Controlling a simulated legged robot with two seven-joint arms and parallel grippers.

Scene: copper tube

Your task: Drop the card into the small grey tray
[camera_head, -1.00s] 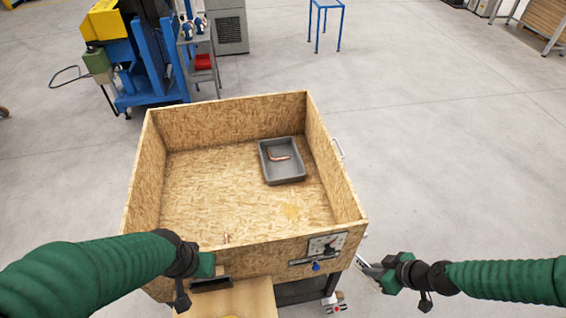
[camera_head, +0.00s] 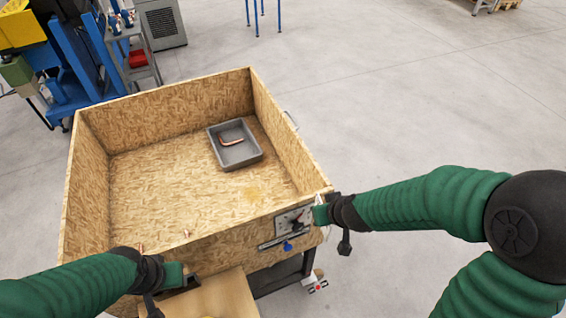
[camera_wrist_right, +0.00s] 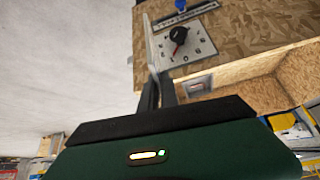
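The grey tray (camera_head: 214,147) lies in the wooden box, near its back right, with a bent copper tube (camera_head: 231,141) inside. It also appears in the right wrist view (camera_wrist_right: 186,91). My right gripper (camera_head: 318,214) is at the box's front right corner, by the dial panel, outside the tray. In the right wrist view its dark fingers (camera_wrist_right: 159,82) appear closed on a thin pale piece seen edge-on, which looks like the card (camera_wrist_right: 149,42). The card's face is hidden. My left gripper (camera_head: 188,279) is low by the box's front wall; its fingers are not clear.
The wooden box (camera_head: 165,101) has raised walls around the tray. A dial panel (camera_head: 291,222) with a black knob and a blue part (camera_head: 287,246) are on its front. Small copper pieces (camera_head: 186,233) show at the front wall. Floor right of the box is clear.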

